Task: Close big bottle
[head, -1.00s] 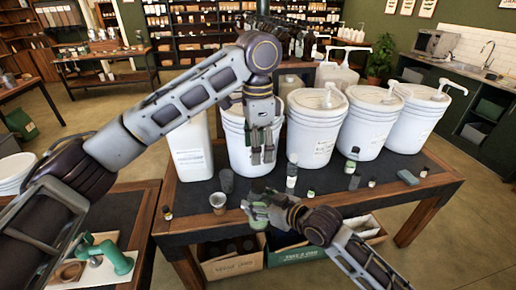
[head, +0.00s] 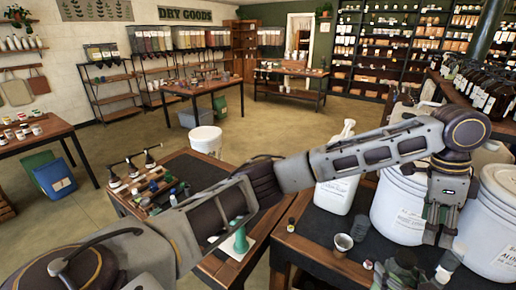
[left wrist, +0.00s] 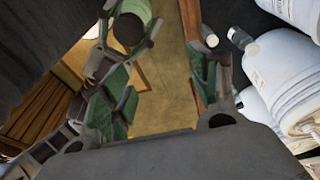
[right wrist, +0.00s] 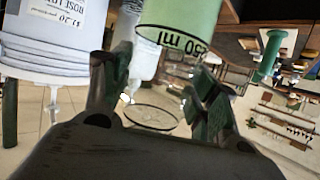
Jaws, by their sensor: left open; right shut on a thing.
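A pale green translucent bottle (right wrist: 182,28) with "50 ml" legible on it shows large in the right wrist view. My right gripper (right wrist: 160,85) is shut on it. The bottle's dark round top (left wrist: 128,28) shows at the upper left of the left wrist view. My right gripper also shows at the bottom edge of the head view (head: 400,272), where the bottle is mostly cut off. My left gripper (head: 438,238) hangs fingers down in front of a white bucket, above and right of my right one. It is open and empty (left wrist: 165,95). I cannot make out the bottle's cap.
White buckets (head: 400,208) and a white jug (head: 336,192) stand along the dark table (head: 318,226).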

